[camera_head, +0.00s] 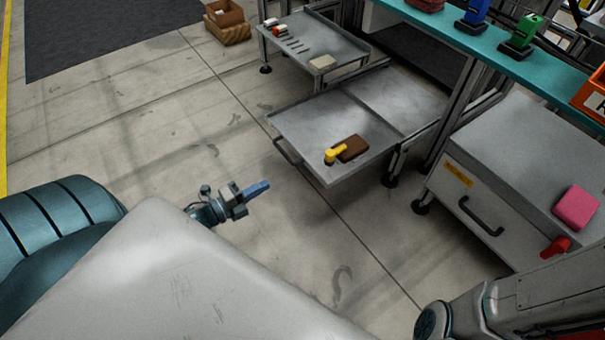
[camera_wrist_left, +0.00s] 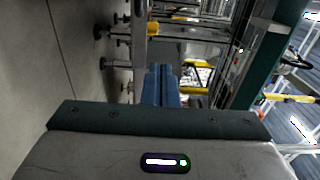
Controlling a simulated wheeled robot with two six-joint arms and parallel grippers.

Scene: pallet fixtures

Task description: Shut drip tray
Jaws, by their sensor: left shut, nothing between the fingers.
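The drip tray (camera_head: 300,122), a shallow grey metal tray, stands pulled out from under the teal bench, with a dark bar handle (camera_head: 287,151) on its front edge. A yellow-handled tool (camera_head: 335,154) and a brown block (camera_head: 352,147) lie at its near corner. My left gripper (camera_head: 263,187) is shut and empty, in front of the tray and apart from the handle. Its blue fingers (camera_wrist_left: 161,88) show together in the left wrist view. My right gripper is out of view; only part of my right arm shows at bottom right.
A grey side shelf (camera_head: 340,48) with small items stands behind the tray. A closed grey drawer unit (camera_head: 452,165) with a dark handle stands right, a pink block (camera_head: 575,208) on top. A wooden crate (camera_head: 228,33) sits far back. The floor before the tray is clear.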

